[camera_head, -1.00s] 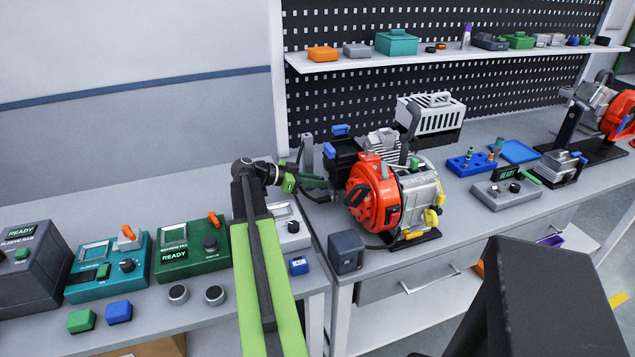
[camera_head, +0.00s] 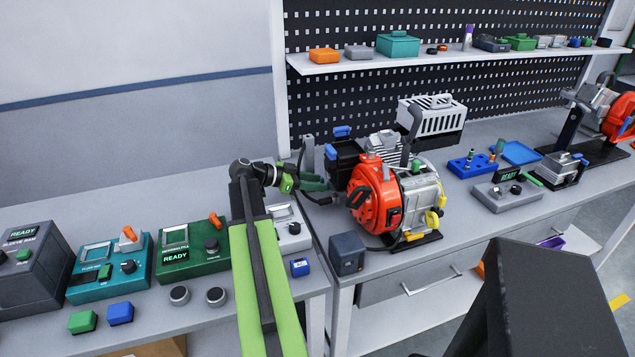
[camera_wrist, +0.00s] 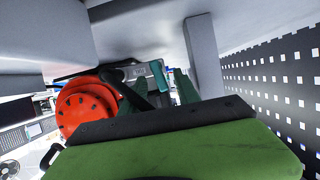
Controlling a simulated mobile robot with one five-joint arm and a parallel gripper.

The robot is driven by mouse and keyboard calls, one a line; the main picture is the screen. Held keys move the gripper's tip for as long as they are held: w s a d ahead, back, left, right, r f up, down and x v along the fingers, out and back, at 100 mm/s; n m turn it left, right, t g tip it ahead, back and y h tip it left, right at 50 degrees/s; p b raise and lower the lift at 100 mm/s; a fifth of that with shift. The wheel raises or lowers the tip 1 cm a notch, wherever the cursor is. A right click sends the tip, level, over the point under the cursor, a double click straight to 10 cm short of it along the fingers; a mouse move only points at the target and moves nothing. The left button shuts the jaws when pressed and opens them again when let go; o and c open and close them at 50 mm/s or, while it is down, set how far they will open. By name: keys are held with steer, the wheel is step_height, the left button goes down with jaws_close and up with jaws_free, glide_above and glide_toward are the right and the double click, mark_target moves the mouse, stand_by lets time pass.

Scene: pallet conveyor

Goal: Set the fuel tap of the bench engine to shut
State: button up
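The bench engine (camera_head: 378,195) stands on the right-hand bench, with a round red cover on its near left side and a metal body with yellow parts to the right. It also shows in the wrist view as a red disc (camera_wrist: 85,108). My gripper (camera_head: 334,192) is at the engine's left side, close to the red cover. Its two green fingers are apart in the wrist view (camera_wrist: 160,92), with a dark bar and a teal part showing beyond and between them. I cannot tell whether they touch anything. I cannot make out the fuel tap for certain; a blue lever (camera_head: 342,131) tops the black box behind.
A dark grey box (camera_head: 347,253) stands at the bench's front edge, below my gripper. A grey upright post (camera_head: 308,153) rises behind my gripper. Green (camera_head: 188,253) and teal (camera_head: 112,266) control boxes stand on the left bench. A white vented case (camera_head: 431,117) stands behind the engine.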

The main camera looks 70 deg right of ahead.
steer(key=p+v, duration=0.6)
steer(key=v, duration=1)
steer(key=shift+w+a, duration=0.25)
steer(key=shift+w, duration=0.05)
steer(key=shift+w+d+r+n, duration=0.15)
steer(key=shift+w+d+n, duration=0.25)
steer(key=shift+d, duration=0.1)
steer(key=shift+c, duration=0.4)
steer(key=shift+n+g+y, duration=0.3)
steer(key=shift+g, duration=0.1)
steer(key=b+x, duration=0.6)
steer(key=x, duration=1)
steer(key=shift+s+d+f, duration=0.15)
steer(key=shift+d+f, duration=0.1)
steer(key=shift+s+d+b, duration=0.25)
steer(key=shift+s+b, duration=0.05)
steer(key=shift+s, duration=0.1)
steer(key=shift+c, duration=0.2)
